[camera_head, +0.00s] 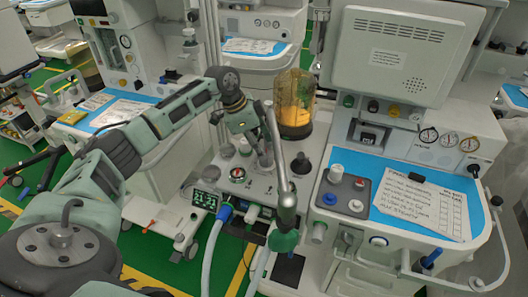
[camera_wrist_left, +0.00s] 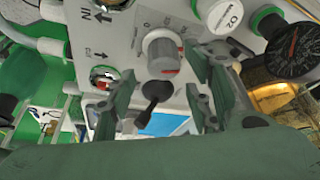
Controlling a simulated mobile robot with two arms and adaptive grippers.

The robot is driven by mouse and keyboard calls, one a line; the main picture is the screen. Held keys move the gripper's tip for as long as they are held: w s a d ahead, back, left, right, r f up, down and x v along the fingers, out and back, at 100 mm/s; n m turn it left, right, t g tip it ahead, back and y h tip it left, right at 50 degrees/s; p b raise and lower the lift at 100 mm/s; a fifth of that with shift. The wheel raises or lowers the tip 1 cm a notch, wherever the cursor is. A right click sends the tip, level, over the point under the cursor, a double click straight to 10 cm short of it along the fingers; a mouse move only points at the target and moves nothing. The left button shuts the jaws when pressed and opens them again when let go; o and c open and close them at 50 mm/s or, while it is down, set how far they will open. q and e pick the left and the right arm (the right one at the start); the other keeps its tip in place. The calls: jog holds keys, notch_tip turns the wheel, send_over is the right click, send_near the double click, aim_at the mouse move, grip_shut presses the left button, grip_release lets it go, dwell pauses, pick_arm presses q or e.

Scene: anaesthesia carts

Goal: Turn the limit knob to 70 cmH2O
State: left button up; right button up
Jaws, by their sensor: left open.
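In the left wrist view, a round grey knob (camera_wrist_left: 162,48) with red marks on its side stands on the light grey panel (camera_wrist_left: 118,35). It is probably the limit knob; its scale is too small to read. A black-tipped toggle lever (camera_wrist_left: 156,90) sits just below it. My left gripper (camera_wrist_left: 163,70) is open, with one finger on each side of the knob and lever; contact cannot be told. In the head view, my left gripper (camera_head: 247,142) points down over the centre machine's absorber block (camera_head: 236,190) and hides part of its top. My right gripper is not in view.
A clear canister (camera_head: 295,97) with yellow contents stands right of the gripper. A silver post (camera_head: 283,160) rises close in front. A round black gauge (camera_wrist_left: 291,48) sits beside the panel.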

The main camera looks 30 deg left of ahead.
pick_arm(q)
jog(key=shift+x, duration=1.75)
jog(key=shift+a, duration=0.1)
jog(key=shift+c, duration=0.2)
jog(key=shift+f, duration=0.1)
jog(key=c, duration=1)
jog(key=shift+w+m+g+h, duration=0.1)
jog(key=shift+m+g+h, duration=0.35)
jog(key=shift+m, duration=1.15)
jog(key=shift+f, duration=0.1)
jog(key=o, duration=1)
jog(key=shift+o, duration=0.2)
jog(key=shift+y, duration=0.25)
jog(key=shift+r, duration=0.2)
